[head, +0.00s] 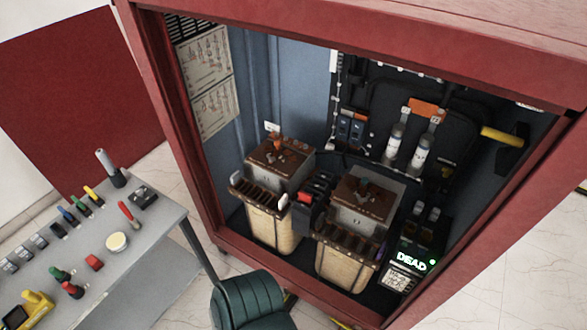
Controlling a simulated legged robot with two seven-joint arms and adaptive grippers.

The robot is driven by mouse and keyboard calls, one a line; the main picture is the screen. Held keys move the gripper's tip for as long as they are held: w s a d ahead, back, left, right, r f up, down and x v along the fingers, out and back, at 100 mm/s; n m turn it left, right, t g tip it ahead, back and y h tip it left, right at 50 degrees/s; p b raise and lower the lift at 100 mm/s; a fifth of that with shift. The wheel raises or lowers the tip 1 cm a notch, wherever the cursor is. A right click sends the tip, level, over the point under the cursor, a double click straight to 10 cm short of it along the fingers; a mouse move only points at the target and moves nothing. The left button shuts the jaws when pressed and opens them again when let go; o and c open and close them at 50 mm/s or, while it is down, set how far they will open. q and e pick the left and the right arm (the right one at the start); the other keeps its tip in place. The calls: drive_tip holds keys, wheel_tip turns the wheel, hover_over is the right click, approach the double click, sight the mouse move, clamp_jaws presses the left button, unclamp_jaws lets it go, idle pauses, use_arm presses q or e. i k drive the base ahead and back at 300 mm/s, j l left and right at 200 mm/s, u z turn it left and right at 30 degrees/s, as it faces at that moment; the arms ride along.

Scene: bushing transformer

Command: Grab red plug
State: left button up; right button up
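A small red plug-like piece (73,289) lies near the front left of the grey table (155,255) in the head view. A similar green piece (60,273) lies just behind it. A red block (93,262) lies a little further right on the same table; its exact kind is too small to tell. Neither of my grippers shows in the head view.
The table also holds a round pale tin (116,242), a red-handled tool (128,212), a yellow device (32,308) and several small tools. A dark green ribbed object (248,302) stands right of it. The open red cabinet (184,150) holds two brown-topped transformer units.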

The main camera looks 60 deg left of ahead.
sight(67, 286)
drive_tip(key=u, duration=4.25)
